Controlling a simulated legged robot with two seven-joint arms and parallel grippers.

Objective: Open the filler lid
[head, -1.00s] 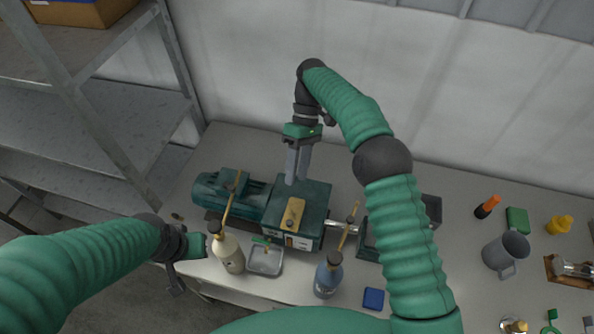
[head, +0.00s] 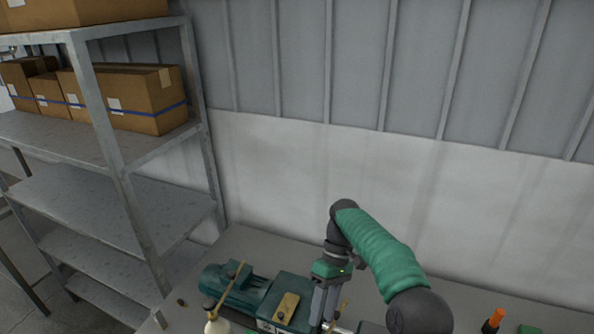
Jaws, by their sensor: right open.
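A dark green gearbox (head: 290,283) with a finned green motor (head: 232,290) on its left sits on the bench at the bottom of the head view. A brass-coloured plate, which looks like the filler lid (head: 287,306), lies on top of the gearbox; I cannot tell whether it is raised. My right gripper (head: 323,308) points down at the right side of the gearbox, right of the plate. Its two fingers are apart with nothing seen between them. Whether they touch the gearbox is unclear. My left gripper is out of view.
A cream bottle (head: 216,327) with a brass-coloured stem stands in front of the motor, cut off by the lower edge. An orange-and-black item (head: 493,320) is at the lower right. A metal shelf (head: 130,180) with cardboard boxes (head: 140,98) stands left. The wall is behind the bench.

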